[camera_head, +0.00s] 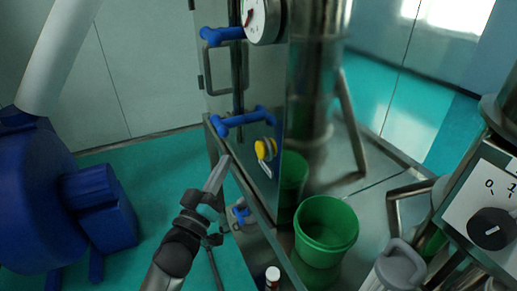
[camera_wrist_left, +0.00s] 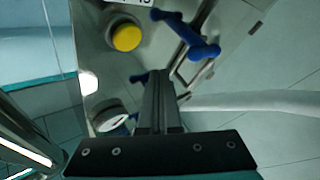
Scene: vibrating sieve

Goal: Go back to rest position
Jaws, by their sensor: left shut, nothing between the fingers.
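My left gripper (camera_head: 219,172) is shut and empty in the head view. Its narrow fingers point up, in front of the lower left side of a steel cabinet. In the left wrist view the two fingers (camera_wrist_left: 158,95) lie together with nothing between them. Above them are a yellow knob (camera_wrist_left: 127,37) and a blue handle (camera_wrist_left: 187,32) on the cabinet. The yellow knob also shows in the head view (camera_head: 265,149), to the right of the fingertips and apart from them. My right gripper is in neither view.
A blue handle (camera_head: 243,120) and a round gauge (camera_head: 264,20) project from the cabinet. A green bucket (camera_head: 326,232) stands on the steel surface. A control panel with a black dial (camera_head: 492,229) is at right. A large blue machine (camera_head: 45,200) is at left, with open teal floor between.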

